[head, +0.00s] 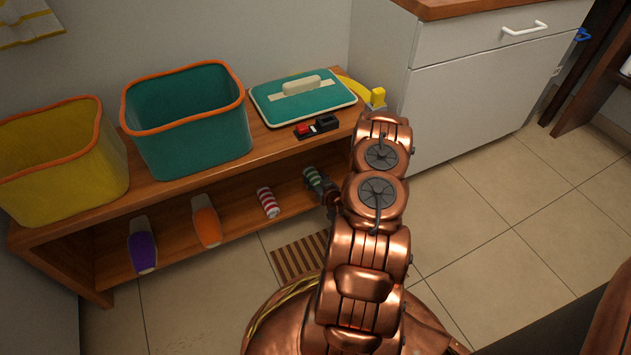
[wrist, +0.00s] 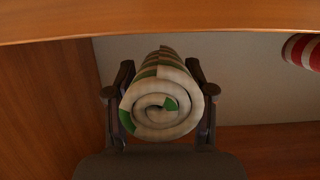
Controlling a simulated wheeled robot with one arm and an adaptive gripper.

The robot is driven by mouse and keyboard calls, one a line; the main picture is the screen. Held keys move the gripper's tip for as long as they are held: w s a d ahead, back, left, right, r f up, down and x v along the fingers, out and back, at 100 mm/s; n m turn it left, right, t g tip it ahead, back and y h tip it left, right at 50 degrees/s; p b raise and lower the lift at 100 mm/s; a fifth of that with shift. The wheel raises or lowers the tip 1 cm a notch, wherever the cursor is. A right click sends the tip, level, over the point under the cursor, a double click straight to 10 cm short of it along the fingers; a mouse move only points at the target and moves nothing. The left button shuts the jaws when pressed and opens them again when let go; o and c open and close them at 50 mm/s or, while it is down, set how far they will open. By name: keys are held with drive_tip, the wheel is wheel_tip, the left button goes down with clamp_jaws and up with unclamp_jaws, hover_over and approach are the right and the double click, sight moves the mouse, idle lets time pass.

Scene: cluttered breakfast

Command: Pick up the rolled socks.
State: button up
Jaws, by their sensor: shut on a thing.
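The rolled socks, a green and cream striped roll (head: 314,180), are on the lower shelf of the wooden bench in the head view. In the wrist view the roll (wrist: 162,100) shows its cream spiral end with green patches. My gripper (wrist: 160,105) is shut on it, with one dark finger on each side of the roll. In the head view my copper arm reaches down in front of the bench, and my gripper (head: 329,192) is partly hidden by it. I cannot tell whether the roll touches the shelf.
A red and white striped roll (head: 267,202) lies to the left on the lower shelf, with orange (head: 206,222) and purple (head: 142,246) items further left. The bench top (head: 262,141) overhangs them, carrying a yellow bin (head: 62,165), a teal bin (head: 190,135) and a teal lid (head: 285,103).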

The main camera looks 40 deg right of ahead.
wheel_tip(320, 180, up, 2)
drive_tip(key=shift+r+p, duration=0.1)
drive_tip(key=shift+p, duration=0.3)
drive_tip(key=s+a+p, duration=0.1)
drive_tip(key=s+a, duration=0.1)
drive_tip(key=a, duration=0.2)
drive_tip(key=s+a+p, duration=0.2)
drive_tip(key=s+a, duration=0.1)
drive_tip(key=a, duration=0.2)
drive_tip(key=s+a+r+p, duration=0.1)
drive_tip(key=s+a, duration=0.2)
drive_tip(key=a, duration=0.2)
drive_tip(key=shift+p, duration=0.4)
drive_tip(key=shift+d, duration=0.1)
